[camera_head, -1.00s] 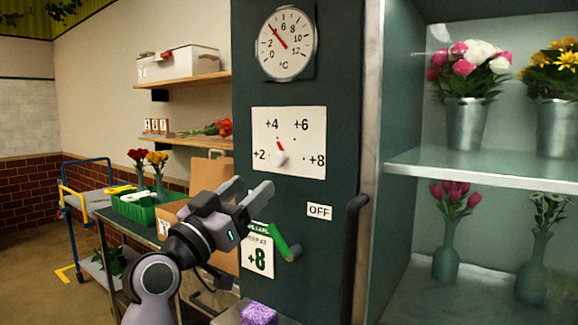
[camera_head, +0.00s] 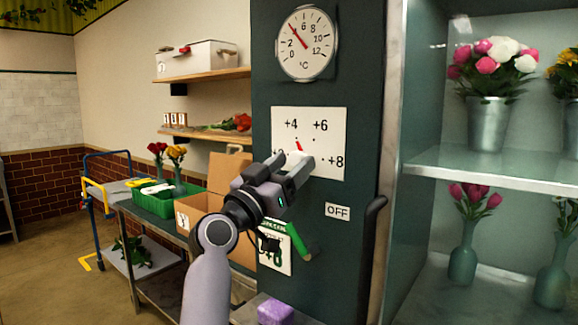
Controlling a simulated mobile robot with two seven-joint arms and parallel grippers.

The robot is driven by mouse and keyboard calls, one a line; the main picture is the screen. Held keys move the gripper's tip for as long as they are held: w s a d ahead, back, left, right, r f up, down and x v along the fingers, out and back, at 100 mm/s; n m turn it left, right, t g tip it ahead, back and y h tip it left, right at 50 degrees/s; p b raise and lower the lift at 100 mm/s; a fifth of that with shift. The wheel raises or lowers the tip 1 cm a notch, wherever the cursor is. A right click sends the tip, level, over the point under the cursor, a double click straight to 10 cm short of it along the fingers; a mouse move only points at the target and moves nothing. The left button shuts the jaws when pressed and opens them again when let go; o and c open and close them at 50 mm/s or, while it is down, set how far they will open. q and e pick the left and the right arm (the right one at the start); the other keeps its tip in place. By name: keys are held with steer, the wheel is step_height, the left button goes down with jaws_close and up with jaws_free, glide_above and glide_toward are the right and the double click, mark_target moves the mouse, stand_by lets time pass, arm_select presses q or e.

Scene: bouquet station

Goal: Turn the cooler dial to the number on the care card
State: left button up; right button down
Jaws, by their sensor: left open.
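The cooler dial is a pale knob (camera_head: 297,158) with a red pointer, on a white number plate (camera_head: 331,172) on the dark green cooler front. The pointer tilts up and slightly left, toward +4; +6 and +8 lie to the right, and +2 is mostly hidden by my gripper. The care card (camera_head: 273,262) hangs below with a green header. Its number, +8, is clear in the earlier frame and partly covered now. My left gripper (camera_head: 290,168) is open, its fingertips at the knob and overlapping its lower part. I cannot tell if they touch it. My right gripper is not in view.
A round thermometer (camera_head: 308,43) sits above the plate, and an OFF label (camera_head: 338,212) below it. A green bar (camera_head: 297,238) sticks out beside the card. A dark door handle (camera_head: 371,235) and glass shelves of flowers are right; a cart with a green crate (camera_head: 153,202) is left.

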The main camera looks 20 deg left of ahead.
arm_select(q)
steer(key=c, duration=1)
steer(key=shift+c, duration=0.2)
